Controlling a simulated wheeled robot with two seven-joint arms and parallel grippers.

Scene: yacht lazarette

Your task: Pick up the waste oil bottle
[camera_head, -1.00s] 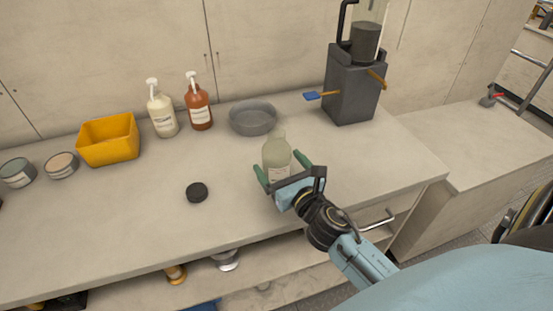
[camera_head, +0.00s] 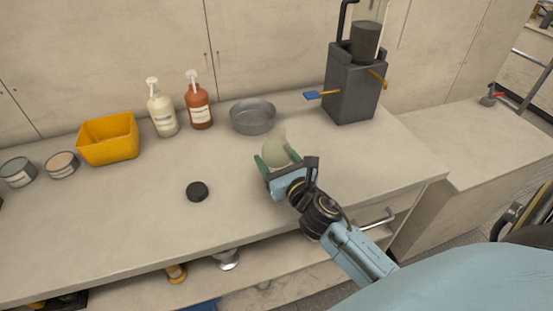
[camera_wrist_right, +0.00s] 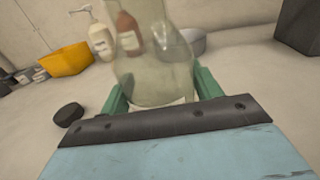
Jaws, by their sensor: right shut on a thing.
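The waste oil bottle (camera_head: 277,150) is a pale greenish, see-through bottle over the middle of the counter. My right gripper (camera_head: 276,163) is shut on it, with a green finger on each side. In the right wrist view the bottle (camera_wrist_right: 152,70) stands between the green fingers of the gripper (camera_wrist_right: 158,97), and its top runs out of the picture. The gripper hides its lower part in the head view. I cannot tell for sure whether its base is clear of the counter. My left gripper is not in view.
A black round cap (camera_head: 197,191) lies on the counter (camera_head: 120,215) left of the bottle. Behind are a grey bowl (camera_head: 253,117), two pump bottles, a white one (camera_head: 163,113) and a brown one (camera_head: 198,105), a yellow bin (camera_head: 109,138), and a dark grey machine (camera_head: 354,85) at right.

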